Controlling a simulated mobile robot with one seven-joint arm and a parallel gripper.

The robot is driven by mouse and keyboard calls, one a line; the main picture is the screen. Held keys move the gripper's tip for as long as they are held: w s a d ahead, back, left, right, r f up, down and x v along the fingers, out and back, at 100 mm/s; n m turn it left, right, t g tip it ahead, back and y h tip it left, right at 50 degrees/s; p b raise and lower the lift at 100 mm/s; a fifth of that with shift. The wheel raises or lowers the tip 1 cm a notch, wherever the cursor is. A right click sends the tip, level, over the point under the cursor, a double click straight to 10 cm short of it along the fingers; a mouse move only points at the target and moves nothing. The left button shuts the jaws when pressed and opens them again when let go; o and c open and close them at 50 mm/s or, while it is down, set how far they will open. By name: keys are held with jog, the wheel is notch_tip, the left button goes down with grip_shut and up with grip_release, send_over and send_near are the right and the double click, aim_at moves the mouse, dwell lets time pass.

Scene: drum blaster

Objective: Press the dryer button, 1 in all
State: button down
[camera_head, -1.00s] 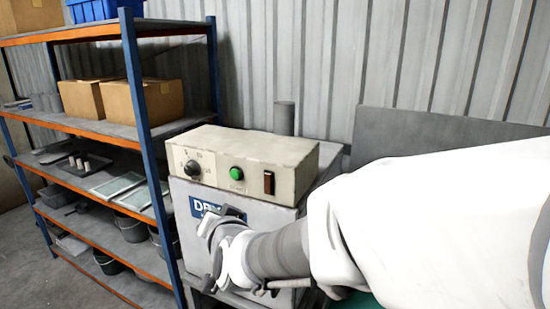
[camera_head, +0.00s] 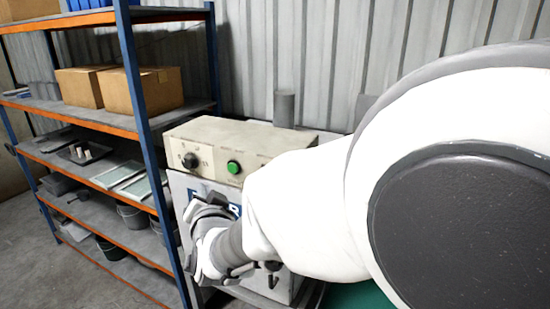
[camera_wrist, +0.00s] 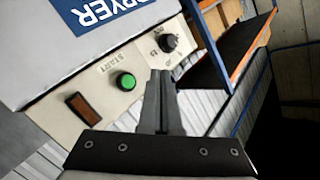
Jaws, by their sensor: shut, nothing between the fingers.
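The dryer is a pale box with a beige control panel (camera_head: 215,135). Its green round button (camera_head: 233,167) sits in the panel's front, right of a black dial (camera_head: 190,160). In the wrist view the green button (camera_wrist: 126,81) is beside the word START, between the dial (camera_wrist: 168,43) and a brown rocker switch (camera_wrist: 85,105). My gripper (camera_wrist: 160,76) is shut and empty. In that picture its tips are right of the green button and just below the dial; I cannot tell their distance from the panel. In the head view my arm hides the rocker switch and part of the dryer's front.
A blue and orange shelf rack (camera_head: 135,75) stands close on the dryer's left, with cardboard boxes (camera_head: 130,90), trays and buckets. A corrugated wall (camera_head: 310,50) is behind.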

aim_at(233, 168)
jog(key=w+d+b, duration=0.2)
jog(key=w+d, duration=0.1)
jog(key=w, duration=0.4)
jog(key=shift+w+f+b, duration=0.1)
jog(key=shift+b, duration=0.35)
dwell(1.7)
jog(key=shift+w+d, duration=0.1)
jog(key=shift+w, duration=0.15)
